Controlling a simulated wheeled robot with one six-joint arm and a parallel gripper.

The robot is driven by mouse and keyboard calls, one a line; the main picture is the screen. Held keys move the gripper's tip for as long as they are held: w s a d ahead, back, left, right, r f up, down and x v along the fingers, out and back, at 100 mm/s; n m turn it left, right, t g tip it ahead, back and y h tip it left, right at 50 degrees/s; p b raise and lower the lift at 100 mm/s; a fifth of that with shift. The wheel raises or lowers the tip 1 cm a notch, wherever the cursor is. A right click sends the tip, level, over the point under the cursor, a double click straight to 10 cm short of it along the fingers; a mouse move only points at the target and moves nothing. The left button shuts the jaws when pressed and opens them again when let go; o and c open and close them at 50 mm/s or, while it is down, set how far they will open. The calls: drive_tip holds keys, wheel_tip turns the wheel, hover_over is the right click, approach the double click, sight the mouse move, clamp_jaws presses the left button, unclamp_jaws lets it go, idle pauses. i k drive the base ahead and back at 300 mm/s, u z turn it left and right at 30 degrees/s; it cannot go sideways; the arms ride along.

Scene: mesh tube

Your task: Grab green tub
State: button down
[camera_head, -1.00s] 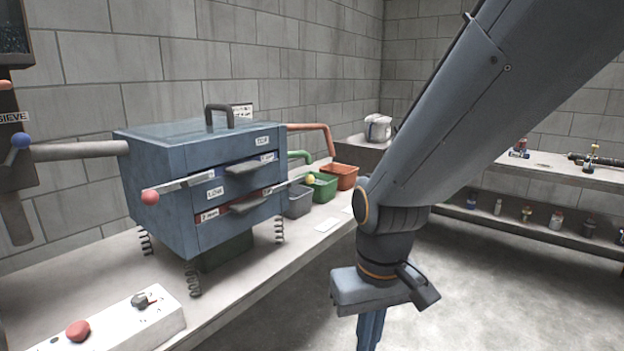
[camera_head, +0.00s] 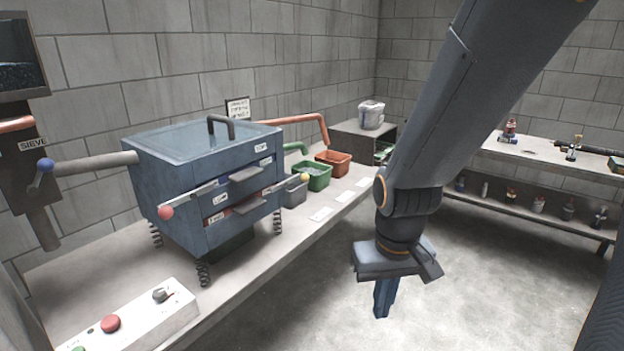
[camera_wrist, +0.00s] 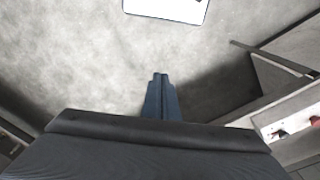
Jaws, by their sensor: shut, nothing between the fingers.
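The green tub (camera_head: 318,179) stands on the bench in the head view, between a grey tub and an orange-red tub. It is open at the top and looks to hold some pale material. A green pipe (camera_head: 296,149) ends just behind it. My gripper (camera_head: 382,312) points down over the floor, right of the bench and well apart from the tub. Its fingers are together and empty. In the wrist view the gripper (camera_wrist: 160,82) is above bare floor, and the green tub is not seen there.
The blue sieve machine (camera_head: 205,185) on springs stands left of the tubs, with its lever knobs sticking out. The grey tub (camera_head: 293,192) and orange-red tub (camera_head: 334,163) flank the green one. A control box (camera_head: 135,322) lies at the near left. The floor (camera_head: 475,270) is clear.

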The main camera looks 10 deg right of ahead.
sight(311, 176)
drive_tip(key=z, duration=0.9)
drive_tip(key=i, duration=0.8)
drive_tip(key=z, duration=0.75)
drive_tip(key=i, duration=0.6)
drive_tip(key=u, duration=0.8)
drive_tip(key=i, duration=0.55)
drive_tip(key=u, duration=0.7)
drive_tip(key=i, duration=0.55)
